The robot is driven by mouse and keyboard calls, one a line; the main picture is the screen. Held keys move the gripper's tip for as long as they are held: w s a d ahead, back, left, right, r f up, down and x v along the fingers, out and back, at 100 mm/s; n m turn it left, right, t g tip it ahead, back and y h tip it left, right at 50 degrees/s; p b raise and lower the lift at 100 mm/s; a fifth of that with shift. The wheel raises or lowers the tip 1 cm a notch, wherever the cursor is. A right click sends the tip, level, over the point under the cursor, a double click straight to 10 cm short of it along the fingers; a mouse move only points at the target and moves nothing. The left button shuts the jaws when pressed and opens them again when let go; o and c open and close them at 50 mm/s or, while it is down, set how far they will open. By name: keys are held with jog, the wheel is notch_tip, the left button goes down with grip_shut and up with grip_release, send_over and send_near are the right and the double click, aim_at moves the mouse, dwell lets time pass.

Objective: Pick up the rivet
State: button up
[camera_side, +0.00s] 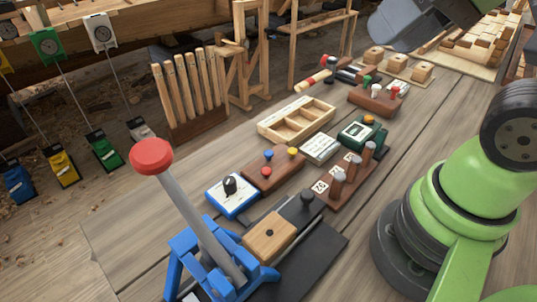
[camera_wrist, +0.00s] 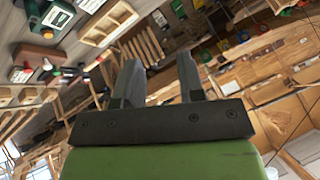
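I cannot pick out the rivet for certain in either view. It may be hidden or too small to tell. A brown block with a "20" label (camera_side: 323,187) holds several upright brown pegs with greyish tops, and I cannot tell whether any is a rivet. My gripper (camera_wrist: 158,64) shows two dark fingers standing apart with nothing between them in the wrist view. It is tilted and well away from the bench things. Its fingers do not show in the side view.
A wooden compartment tray (camera_side: 276,131) lies mid-bench. Around it are a brown block with coloured knobs (camera_side: 262,176), a blue-edged box with a black knob (camera_side: 232,205) and a dark green box (camera_side: 375,141). A red-knobbed lever (camera_side: 152,156) rises at the front. Bare planks lie left of the row.

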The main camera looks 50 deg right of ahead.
jog(key=w+f+n+g, duration=0.2)
jog(key=w+g, duration=0.1)
jog(key=w, duration=0.5)
jog(key=n+g+h, duration=0.2)
jog(key=n+g, duration=0.2)
jog(key=g, duration=0.1)
send_over(268, 152)
notch_tip(268, 152, down, 13)
notch_tip(268, 152, down, 8)
jog(key=shift+w+r, duration=0.1)
jog(key=shift+r, duration=0.15)
notch_tip(268, 152, down, 6)
jog(key=shift+r, duration=0.1)
grip_shut()
